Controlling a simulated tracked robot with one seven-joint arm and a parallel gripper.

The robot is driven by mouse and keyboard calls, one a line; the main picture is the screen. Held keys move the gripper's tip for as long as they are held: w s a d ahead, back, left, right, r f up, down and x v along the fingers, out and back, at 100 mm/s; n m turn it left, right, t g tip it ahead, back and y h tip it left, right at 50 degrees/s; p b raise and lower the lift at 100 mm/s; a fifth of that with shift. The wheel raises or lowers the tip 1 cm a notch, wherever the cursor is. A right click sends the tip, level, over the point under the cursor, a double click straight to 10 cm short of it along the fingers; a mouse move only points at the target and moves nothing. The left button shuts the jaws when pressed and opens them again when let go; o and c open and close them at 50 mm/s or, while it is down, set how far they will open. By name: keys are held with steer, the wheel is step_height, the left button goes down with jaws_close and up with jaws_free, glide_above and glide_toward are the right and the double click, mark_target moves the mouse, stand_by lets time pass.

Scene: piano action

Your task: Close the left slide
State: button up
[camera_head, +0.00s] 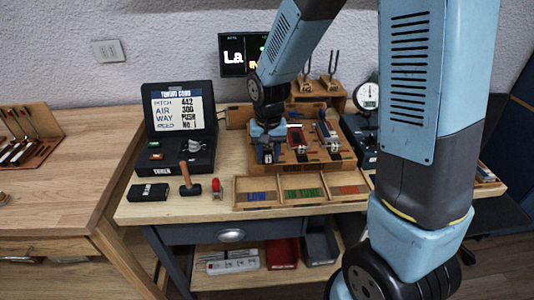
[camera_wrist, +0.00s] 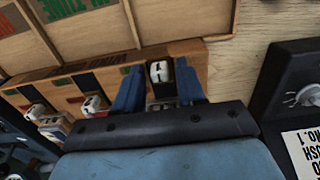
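A wooden block (camera_head: 287,160) on the bench carries a row of slides. The left slide (camera_wrist: 158,72) has a small white-and-black knob in the wrist view; in the head view my gripper mostly covers it. My gripper (camera_head: 268,143) points down over the left end of the block. In the wrist view its two blue fingers (camera_wrist: 156,88) are apart, one on each side of the knob. I cannot tell whether they touch it. The middle slide (camera_head: 298,141) and right slide (camera_head: 328,132) stand further right.
A sorting tray (camera_head: 236,192) with labelled compartments lies in front of the block. A console with a screen (camera_head: 180,110), a wooden-handled tool (camera_head: 187,180) and a small red item (camera_head: 216,187) are to the left. Tuning forks (camera_head: 331,68) and a gauge (camera_head: 366,96) stand behind.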

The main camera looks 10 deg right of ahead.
jaws_close()
stand_by(0.4)
steer(key=shift+w+d, duration=0.1)
steer(key=shift+w, duration=1.85)
steer(key=shift+o, duration=0.9)
jaws_free()
step_height(320, 180, up, 14)
steer(key=shift+f, duration=0.15)
